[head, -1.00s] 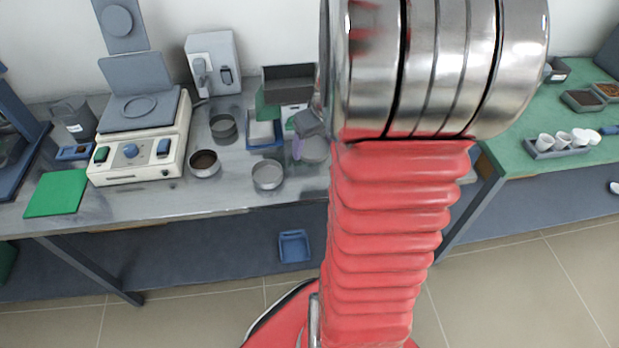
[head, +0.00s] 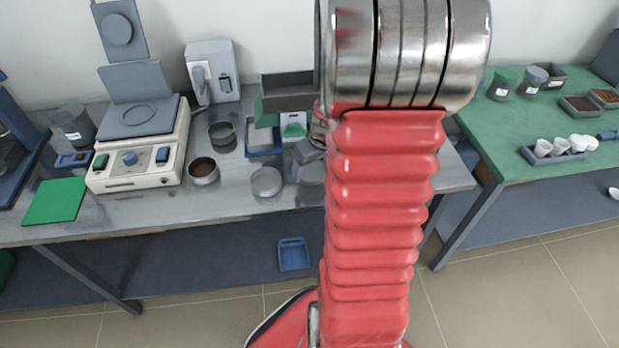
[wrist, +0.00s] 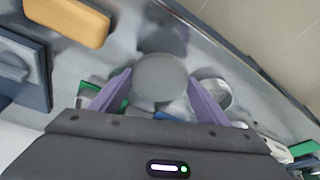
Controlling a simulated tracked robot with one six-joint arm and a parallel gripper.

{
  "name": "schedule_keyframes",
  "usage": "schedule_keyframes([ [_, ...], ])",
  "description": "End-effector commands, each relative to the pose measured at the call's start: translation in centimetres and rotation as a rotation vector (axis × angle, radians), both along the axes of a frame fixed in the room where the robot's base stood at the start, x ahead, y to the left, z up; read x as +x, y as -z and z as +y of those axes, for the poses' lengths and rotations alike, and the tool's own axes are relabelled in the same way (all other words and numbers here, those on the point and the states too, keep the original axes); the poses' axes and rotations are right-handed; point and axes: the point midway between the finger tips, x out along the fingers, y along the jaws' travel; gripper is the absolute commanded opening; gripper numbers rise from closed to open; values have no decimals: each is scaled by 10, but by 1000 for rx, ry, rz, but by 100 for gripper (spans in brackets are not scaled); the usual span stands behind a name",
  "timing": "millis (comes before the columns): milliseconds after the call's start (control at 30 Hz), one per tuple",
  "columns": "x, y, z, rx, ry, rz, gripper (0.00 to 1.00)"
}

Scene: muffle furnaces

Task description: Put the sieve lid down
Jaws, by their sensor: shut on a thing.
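The sieve lid (wrist: 160,77) is a round, plain grey disc between the two purple fingers of my gripper (wrist: 160,80) in the wrist view. The fingers are shut on its opposite edges. In the head view the lid (head: 312,173) shows just left of my arm, over the front part of the steel bench (head: 232,203); my arm partly hides it. I cannot tell whether it touches the bench top or hangs just above it. A round metal sieve pan (head: 267,181) stands left of the lid; a round metal vessel (wrist: 217,92) shows right of the lid in the wrist view.
A dark-filled sieve (head: 204,171) and an empty ring (head: 222,132) stand further left, near the balance (head: 140,150). A blue tray (head: 263,138) lies behind. An orange-brown block (wrist: 70,20) lies beyond the gripper. The bench's front edge is close.

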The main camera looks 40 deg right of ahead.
Motion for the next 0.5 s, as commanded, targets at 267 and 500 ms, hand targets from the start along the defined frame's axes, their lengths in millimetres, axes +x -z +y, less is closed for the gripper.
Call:
schedule_keyframes([
  [267, -1, 30, 1, 3, 0, 2, 46],
  [500, 0, 37, 0, 0, 0, 1, 46],
])
